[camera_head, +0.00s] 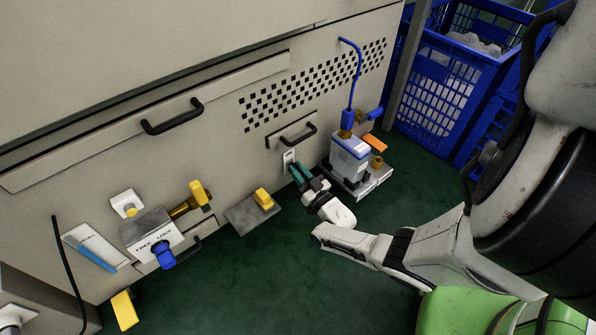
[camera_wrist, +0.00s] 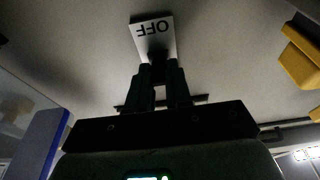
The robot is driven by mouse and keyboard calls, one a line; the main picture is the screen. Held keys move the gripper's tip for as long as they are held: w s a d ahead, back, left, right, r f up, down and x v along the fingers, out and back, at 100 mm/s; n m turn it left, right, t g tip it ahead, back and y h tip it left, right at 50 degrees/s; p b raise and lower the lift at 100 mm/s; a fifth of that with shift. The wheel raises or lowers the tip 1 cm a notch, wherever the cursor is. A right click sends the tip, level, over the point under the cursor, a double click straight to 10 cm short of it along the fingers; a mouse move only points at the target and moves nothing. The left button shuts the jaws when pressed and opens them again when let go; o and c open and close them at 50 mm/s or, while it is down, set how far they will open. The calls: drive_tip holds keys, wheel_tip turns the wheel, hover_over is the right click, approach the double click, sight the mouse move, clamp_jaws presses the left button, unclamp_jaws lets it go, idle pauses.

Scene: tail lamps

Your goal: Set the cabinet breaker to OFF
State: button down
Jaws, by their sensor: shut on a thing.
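The cabinet breaker (camera_head: 288,157) is a small white plate on the beige cabinet front, below a short black handle. In the wrist view its plate (camera_wrist: 152,24) reads OFF, upside down, with a dark toggle (camera_wrist: 157,54) below the letters. My gripper (camera_head: 295,168) has its fingertips at the plate. The wrist view shows my gripper (camera_wrist: 163,72) with both dark fingers close together on the toggle. The fingers hide the lower part of the plate and much of the toggle, so its position is hard to tell.
A white and blue device (camera_head: 350,155) with a blue hose stands close to the right of my gripper. A grey block with a yellow knob (camera_head: 263,199) and a FREE/LOCK box (camera_head: 152,236) are to the left. Blue crates (camera_head: 440,85) stand at right. Green floor (camera_head: 290,270) is clear in front.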

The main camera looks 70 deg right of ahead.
drive_tip(key=c, duration=1)
unclamp_jaws()
drive_tip(key=shift+c, duration=0.2)
drive_tip(key=shift+s, duration=0.1)
drive_tip(key=p+v, duration=0.2)
drive_tip(key=v, duration=0.8)
drive_tip(key=shift+s+a+f, duration=0.15)
drive_tip(key=shift+s+a, duration=0.1)
drive_tip(key=shift+s, duration=0.05)
